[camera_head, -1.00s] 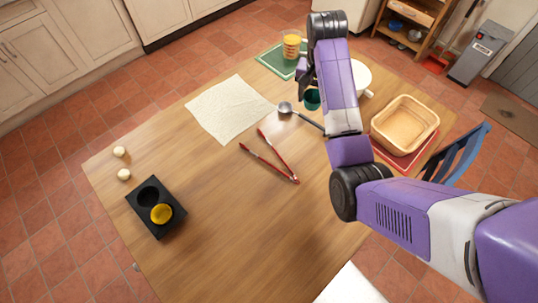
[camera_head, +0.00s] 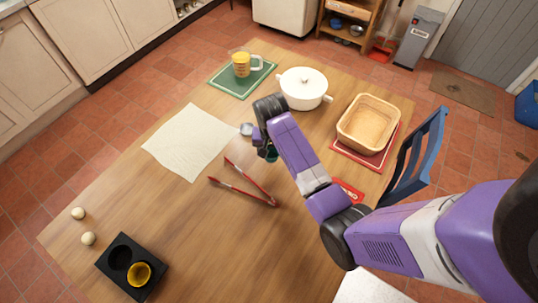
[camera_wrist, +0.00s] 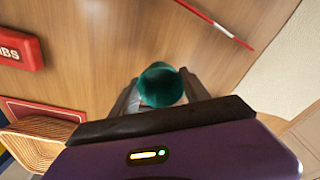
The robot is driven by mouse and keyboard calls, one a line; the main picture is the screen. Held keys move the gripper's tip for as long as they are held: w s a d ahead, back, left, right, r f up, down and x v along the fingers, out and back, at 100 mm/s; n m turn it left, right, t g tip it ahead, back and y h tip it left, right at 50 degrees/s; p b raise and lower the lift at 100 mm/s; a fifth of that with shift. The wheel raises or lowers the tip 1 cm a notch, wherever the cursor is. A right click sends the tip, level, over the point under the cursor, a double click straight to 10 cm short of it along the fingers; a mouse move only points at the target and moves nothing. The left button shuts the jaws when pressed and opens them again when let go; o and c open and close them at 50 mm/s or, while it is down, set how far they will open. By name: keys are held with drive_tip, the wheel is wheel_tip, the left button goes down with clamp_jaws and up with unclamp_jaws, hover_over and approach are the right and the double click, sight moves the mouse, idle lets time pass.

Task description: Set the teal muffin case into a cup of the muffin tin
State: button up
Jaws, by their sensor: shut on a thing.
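The teal muffin case (camera_wrist: 161,84) is between the fingers of my gripper (camera_wrist: 162,92) in the wrist view. My gripper is shut on it. In the head view only a bit of the teal case (camera_head: 271,155) shows beside my dark wrist, and the fingers are mostly hidden. How high it is above the table is hard to tell. The black muffin tin (camera_head: 151,258) lies at the table's near left, well away from my gripper. Its upper-left cup (camera_head: 120,257) is empty. Its other cup holds a yellow case (camera_head: 139,274).
Red tongs (camera_head: 245,190) lie between my gripper and the tin. A pale cloth (camera_head: 192,142), two small cream balls (camera_head: 88,238), a white pot (camera_head: 303,88), a basket (camera_head: 368,122) and a red box (camera_wrist: 20,48) are around. The table's middle left is clear.

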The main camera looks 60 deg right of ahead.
sight(271, 157)
wheel_tip(271, 157, down, 4)
drive_tip(key=b, duration=0.3)
drive_tip(key=shift+f, duration=0.2)
drive_tip(key=shift+r, duration=0.15)
drive_tip(key=o, duration=1.3)
drive_tip(key=shift+f, duration=0.2)
wheel_tip(271, 157, up, 12)
drive_tip(key=a, duration=0.1)
drive_tip(key=shift+s+a, duration=0.15)
drive_tip(key=shift+s, duration=0.2)
